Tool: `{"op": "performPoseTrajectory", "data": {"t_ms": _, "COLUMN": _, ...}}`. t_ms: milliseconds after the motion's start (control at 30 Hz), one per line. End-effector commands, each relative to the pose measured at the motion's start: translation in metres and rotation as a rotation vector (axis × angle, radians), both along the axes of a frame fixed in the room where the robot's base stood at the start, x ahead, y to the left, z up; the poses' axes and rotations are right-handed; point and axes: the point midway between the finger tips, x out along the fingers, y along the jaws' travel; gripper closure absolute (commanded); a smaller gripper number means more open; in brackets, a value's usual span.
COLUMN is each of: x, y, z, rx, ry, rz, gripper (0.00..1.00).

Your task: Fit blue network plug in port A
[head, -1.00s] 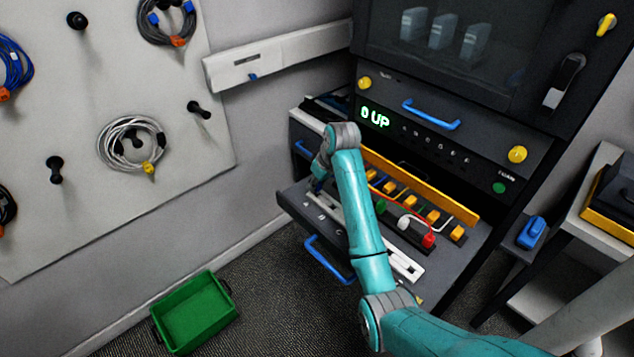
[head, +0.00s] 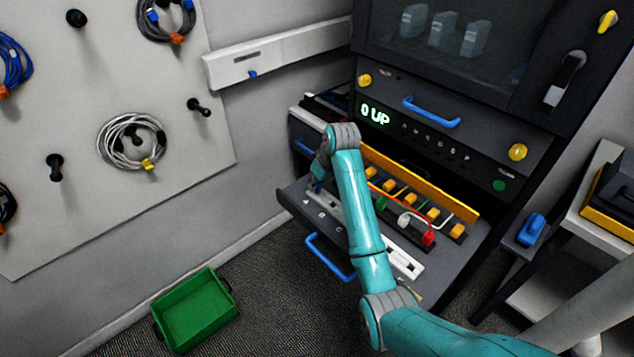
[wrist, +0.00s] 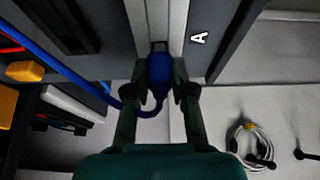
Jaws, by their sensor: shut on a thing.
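The blue plug (wrist: 160,75) is between the two fingers of my gripper (wrist: 160,92) in the wrist view, and its cable (wrist: 75,80) curves off to the left. Its narrow front end meets the pale port strip (wrist: 142,20) beside the letter A (wrist: 198,38). I cannot tell how deep the front end sits in port A, as the plug hides the opening. In the head view my gripper (head: 317,186) is low at the left end of the white strip (head: 405,263), near the letter A (head: 306,200).
A raised yellow bar (head: 420,185) runs behind the strip, with several yellow blocks and a red plug (head: 428,238) in front of it. A blue drawer handle (head: 330,257) sticks out below. A green bin (head: 195,310) stands on the floor. Coiled cables hang on the left board.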

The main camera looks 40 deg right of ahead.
Motion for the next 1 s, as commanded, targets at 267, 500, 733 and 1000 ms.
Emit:
{"op": "performPoseTrajectory", "data": {"t_ms": 267, "x": -0.0002, "y": 0.0001, "z": -0.0043, "rx": 0.000, "ry": 0.001, "rz": 0.000, "gripper": 1.00}}
{"op": "performPoseTrajectory", "data": {"t_ms": 500, "x": 0.0001, "y": 0.0000, "z": -0.0074, "rx": 0.000, "ry": 0.000, "rz": 0.000, "gripper": 1.00}}
{"op": "performPoseTrajectory", "data": {"t_ms": 733, "x": 0.0000, "y": 0.0000, "z": -0.0076, "rx": 0.000, "ry": 0.000, "rz": 0.000, "gripper": 1.00}}
{"op": "performPoseTrajectory", "data": {"t_ms": 1000, "x": 0.0000, "y": 0.0000, "z": -0.0076, "rx": 0.000, "ry": 0.000, "rz": 0.000, "gripper": 0.47}}
